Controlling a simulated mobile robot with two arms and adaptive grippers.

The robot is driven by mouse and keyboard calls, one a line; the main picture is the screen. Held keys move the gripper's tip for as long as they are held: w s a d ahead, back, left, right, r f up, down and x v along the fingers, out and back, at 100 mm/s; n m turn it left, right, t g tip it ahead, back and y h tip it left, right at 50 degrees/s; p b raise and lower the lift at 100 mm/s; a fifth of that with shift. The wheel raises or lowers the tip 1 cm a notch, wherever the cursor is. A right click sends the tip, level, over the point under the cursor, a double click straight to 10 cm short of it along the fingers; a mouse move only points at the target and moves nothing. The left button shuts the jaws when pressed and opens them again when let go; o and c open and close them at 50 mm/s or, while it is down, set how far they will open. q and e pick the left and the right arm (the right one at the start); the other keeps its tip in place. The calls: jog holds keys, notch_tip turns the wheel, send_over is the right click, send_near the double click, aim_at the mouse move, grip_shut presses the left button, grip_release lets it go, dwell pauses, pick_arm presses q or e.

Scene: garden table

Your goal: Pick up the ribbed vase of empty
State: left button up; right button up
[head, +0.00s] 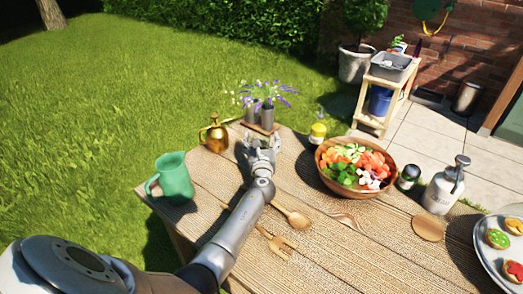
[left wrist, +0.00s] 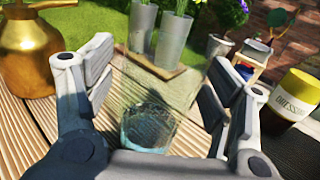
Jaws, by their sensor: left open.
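A clear ribbed glass vase (left wrist: 148,125) stands on the table between the fingers of my left gripper in the left wrist view. It looks empty, and its lower part has a bluish tint. My left gripper (head: 258,143) is open at the far edge of the table. Its two padded fingers (left wrist: 160,88) are on either side of the vase, and I cannot tell whether they touch it. In the head view the vase is not clearly distinguishable from the gripper. My right gripper is not in view.
Grey vases with purple flowers (head: 267,116) stand on a wooden board just beyond. A brass sprayer (head: 216,136) is to the left, a yellow-capped dressing bottle (head: 317,133) to the right. A salad bowl (head: 322,165) and green pitcher (head: 174,178) stand nearer.

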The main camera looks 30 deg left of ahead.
pick_arm(q)
jog(key=c, duration=1.3)
jog(key=shift+o, duration=0.2)
jog(key=shift+r, duration=0.2)
jog(key=shift+r+p, duration=0.6)
jog(key=shift+r, duration=0.5)
jog(key=s+a+r+p, duration=0.5)
jog(key=s+r, duration=0.5)
jog(key=s, duration=0.3)
jog(key=shift+a+r, duration=0.15)
jog(key=shift+r, duration=0.1)
